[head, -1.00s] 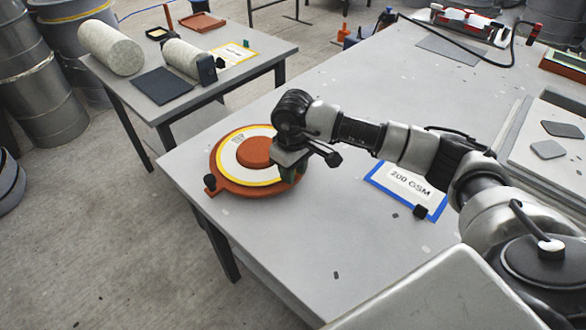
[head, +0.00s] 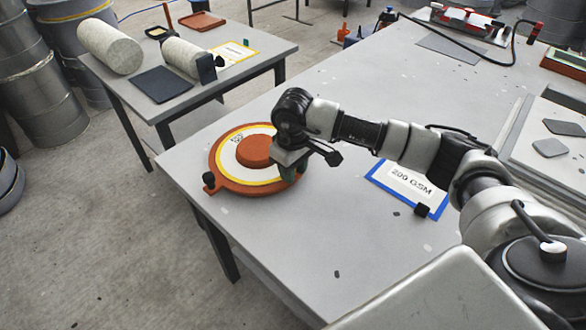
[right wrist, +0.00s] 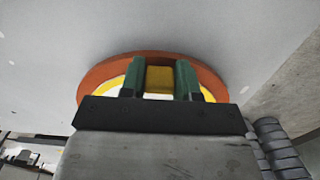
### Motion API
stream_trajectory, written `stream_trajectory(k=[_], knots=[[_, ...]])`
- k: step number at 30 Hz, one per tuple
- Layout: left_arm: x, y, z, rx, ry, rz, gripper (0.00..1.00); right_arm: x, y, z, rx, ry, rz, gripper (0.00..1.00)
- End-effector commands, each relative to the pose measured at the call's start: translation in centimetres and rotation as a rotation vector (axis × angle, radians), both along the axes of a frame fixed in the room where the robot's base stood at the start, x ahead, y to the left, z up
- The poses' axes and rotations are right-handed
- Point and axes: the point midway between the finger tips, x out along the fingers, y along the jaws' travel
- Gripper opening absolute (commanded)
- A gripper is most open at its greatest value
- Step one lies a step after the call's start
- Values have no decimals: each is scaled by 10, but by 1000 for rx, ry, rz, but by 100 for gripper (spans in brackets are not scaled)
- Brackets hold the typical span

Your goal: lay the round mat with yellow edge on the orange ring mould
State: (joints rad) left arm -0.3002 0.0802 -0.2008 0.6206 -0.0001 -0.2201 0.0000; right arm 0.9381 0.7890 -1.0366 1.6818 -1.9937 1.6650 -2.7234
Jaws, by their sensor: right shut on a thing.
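The round mat (head: 229,158), white with a yellow edge and dark print, lies over the orange ring mould (head: 215,172) at the table's near left corner. The mould's raised orange centre (head: 256,151) shows through the mat's hole, and its orange rim shows around the mat. My right gripper (head: 288,172) is over the right side of the mould. In the right wrist view its green fingers (right wrist: 159,80) are shut on a yellow part of the mat (right wrist: 159,79), with the mould (right wrist: 97,78) behind. The mat's right side is hidden by the gripper. My left gripper is out of view.
A blue-edged "200 GSM" card (head: 408,187) lies right of the mould on the grey table (head: 330,240). A lower side table (head: 200,95) holds rolls and a dark sheet (head: 161,84). Free table surface lies around the mould's right and front.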

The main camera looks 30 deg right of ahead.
Motion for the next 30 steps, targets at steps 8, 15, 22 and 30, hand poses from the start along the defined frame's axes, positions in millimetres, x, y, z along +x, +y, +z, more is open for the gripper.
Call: stream_trajectory(k=[8, 15, 22, 30], knots=[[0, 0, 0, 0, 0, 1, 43, 0, 0, 0, 0, 0, 0, 46], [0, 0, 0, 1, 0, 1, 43, 0, 0, 0, 0, 0, 0, 61], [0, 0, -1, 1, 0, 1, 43, 1, 0, 8, -1, -3, 0, 61], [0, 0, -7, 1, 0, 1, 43, 1, 0, 57, 0, -5, 0, 61]])
